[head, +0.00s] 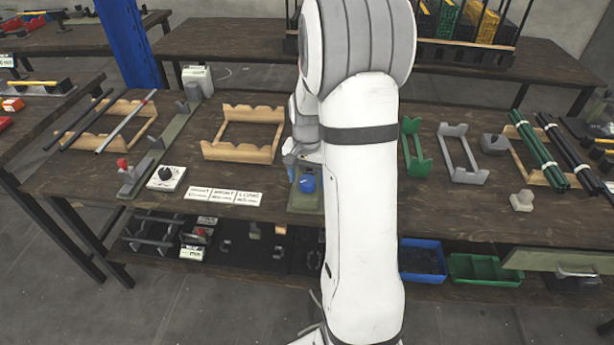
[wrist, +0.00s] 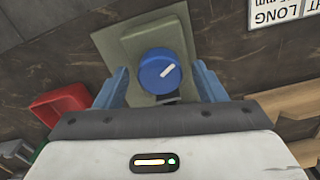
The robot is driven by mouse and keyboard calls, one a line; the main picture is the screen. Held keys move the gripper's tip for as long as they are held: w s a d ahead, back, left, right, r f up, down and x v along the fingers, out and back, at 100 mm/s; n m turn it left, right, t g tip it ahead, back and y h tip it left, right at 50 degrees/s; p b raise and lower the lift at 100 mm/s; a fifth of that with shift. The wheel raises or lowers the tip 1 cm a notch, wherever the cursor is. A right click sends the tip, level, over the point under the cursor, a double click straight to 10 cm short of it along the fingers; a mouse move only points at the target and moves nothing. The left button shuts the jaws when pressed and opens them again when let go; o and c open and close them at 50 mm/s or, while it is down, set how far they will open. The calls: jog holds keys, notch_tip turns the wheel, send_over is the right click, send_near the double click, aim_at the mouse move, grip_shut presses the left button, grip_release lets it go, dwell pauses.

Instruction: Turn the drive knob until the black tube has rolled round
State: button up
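A round blue knob (head: 307,184) with a white pointer mark sits on a grey-green base plate (head: 304,203) at the table's front edge. In the wrist view the knob (wrist: 160,71) lies between the two blue-grey fingers of my gripper (wrist: 160,82), with a small gap on each side. My gripper is open, and nothing is held. The knob's pointer aims to the upper right in the wrist view. My arm hides what stands behind the knob, and no black tube shows there. Dark tubes (head: 78,122) lie on a wooden rack at the left.
A wooden cradle (head: 243,136) stands behind the cards. Green (head: 415,152) and grey (head: 462,156) cradles stand right of my arm. Bundled tubes (head: 540,151) lie far right.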

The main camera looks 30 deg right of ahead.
aim_at(307, 180)
jog(key=c, duration=0.9)
jog(key=shift+n, duration=1.6)
jog(key=shift+c, duration=0.2)
jog(key=o, duration=1)
notch_tip(307, 180, up, 8)
jog(key=shift+f, duration=0.2)
jog(key=shift+r, duration=0.15)
